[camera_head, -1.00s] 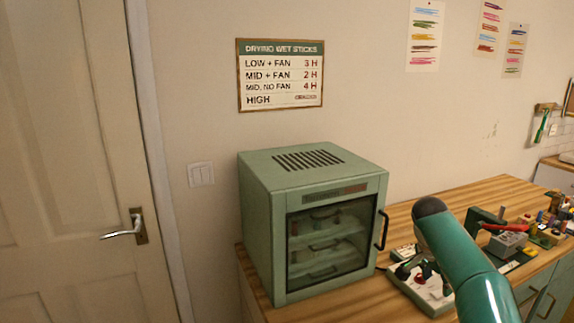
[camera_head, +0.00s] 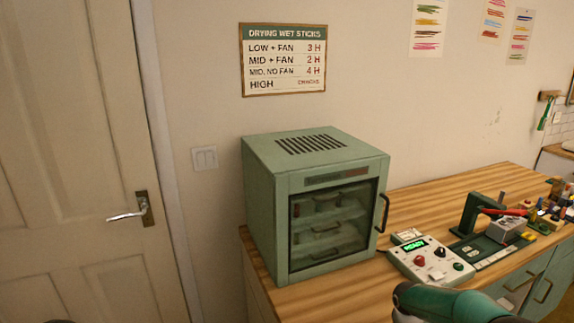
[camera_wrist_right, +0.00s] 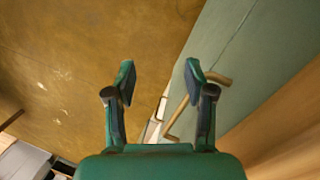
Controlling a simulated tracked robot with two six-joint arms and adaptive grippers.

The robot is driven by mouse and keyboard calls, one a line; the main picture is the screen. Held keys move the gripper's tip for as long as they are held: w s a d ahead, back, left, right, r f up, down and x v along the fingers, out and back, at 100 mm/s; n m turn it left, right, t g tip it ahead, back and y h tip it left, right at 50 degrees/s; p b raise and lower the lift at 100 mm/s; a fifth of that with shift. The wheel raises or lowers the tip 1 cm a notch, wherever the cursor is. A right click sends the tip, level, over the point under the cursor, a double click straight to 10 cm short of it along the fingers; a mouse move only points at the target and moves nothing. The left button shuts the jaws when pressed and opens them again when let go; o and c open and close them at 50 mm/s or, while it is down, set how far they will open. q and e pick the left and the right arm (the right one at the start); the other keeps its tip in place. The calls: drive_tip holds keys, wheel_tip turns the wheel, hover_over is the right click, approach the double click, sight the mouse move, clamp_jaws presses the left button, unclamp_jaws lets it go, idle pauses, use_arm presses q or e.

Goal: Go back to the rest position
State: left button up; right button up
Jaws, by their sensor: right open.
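My right arm, green with a dark joint, shows at the bottom right of the head view; its gripper is out of that view. In the right wrist view my right gripper (camera_wrist_right: 161,80) is open, with nothing between its two fingers. Behind the fingers are a brown floor (camera_wrist_right: 70,60), a green cabinet front (camera_wrist_right: 235,40) and a brass-coloured handle (camera_wrist_right: 180,118). I cannot tell whether a finger touches the handle. My left gripper is not in view.
A green drying cabinet (camera_head: 262,200) stands shut on the wooden table (camera_head: 345,295). Right of it are a control box (camera_head: 425,262) with a lit green display, a green press (camera_head: 470,215) and several small items. A door (camera_head: 65,150) is at the left.

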drive_tip(key=s+a+f+n+t+y, duration=0.1)
drive_tip(key=s+a+f+n+y, duration=0.1)
drive_tip(key=s+a+f, duration=0.3)
drive_tip(key=s+a+f+n+t+y, duration=0.1)
drive_tip(key=s+a+f+n, duration=0.4)
drive_tip(key=s+a, duration=0.6)
drive_tip(key=shift+s+f+t+y, duration=0.15)
drive_tip(key=shift+s+t+y, duration=0.5)
drive_tip(key=shift+s, duration=3)
drive_tip(key=shift+g+y, duration=0.25)
drive_tip(key=shift+c, duration=1.2)
